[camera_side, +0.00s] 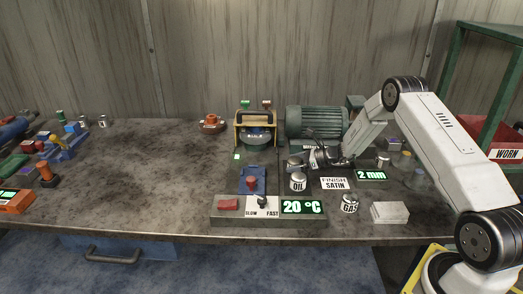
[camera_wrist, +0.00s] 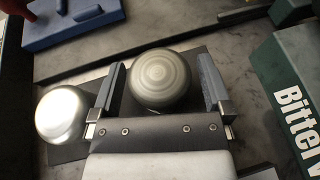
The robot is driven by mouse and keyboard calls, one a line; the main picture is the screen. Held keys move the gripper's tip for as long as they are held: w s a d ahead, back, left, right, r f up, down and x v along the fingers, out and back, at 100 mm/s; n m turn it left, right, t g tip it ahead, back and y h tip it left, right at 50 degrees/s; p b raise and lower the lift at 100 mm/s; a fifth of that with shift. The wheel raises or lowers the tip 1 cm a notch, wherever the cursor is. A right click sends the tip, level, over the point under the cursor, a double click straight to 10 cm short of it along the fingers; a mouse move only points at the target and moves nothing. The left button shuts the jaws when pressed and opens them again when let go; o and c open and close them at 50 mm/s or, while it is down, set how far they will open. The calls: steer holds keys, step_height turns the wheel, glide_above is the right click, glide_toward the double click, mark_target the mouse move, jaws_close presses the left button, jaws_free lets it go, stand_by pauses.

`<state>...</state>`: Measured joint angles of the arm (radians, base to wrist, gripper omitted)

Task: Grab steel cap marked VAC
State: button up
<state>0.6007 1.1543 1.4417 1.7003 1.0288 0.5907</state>
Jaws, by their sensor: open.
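My gripper (camera_wrist: 166,92) is open, with one finger on each side of a round steel cap (camera_wrist: 160,78). The cap's top shows concentric rings, and no marking is readable from above. A second, shinier domed cap (camera_wrist: 62,113) sits outside the left finger. In the side view my gripper (camera_side: 318,158) is low over the bench, in front of the green motor, and partly hides the caps there. The letters VAC cannot be read in either view. A cap marked OIL (camera_side: 298,181) and a cap marked GAS (camera_side: 349,204) stand nearer the front.
A green motor (camera_side: 315,122) stands behind my gripper. The FINISH SATIN sign (camera_side: 335,183), the 2 mm display (camera_side: 371,175) and a pale block (camera_side: 390,212) are close by. A control panel (camera_side: 268,209) lies at the front.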

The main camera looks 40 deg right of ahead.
mark_target(294, 159)
stand_by(0.5)
steer(key=c, duration=1.3)
steer(key=shift+c, duration=0.2)
steer(key=shift+w+r, duration=0.1)
steer(key=shift+r, duration=1.55)
steer(key=s+a+r, duration=0.4)
steer(key=s+r, duration=0.5)
steer(key=s, duration=0.4)
steer(key=shift+s+r, duration=0.25)
steer(key=shift+r, duration=0.1)
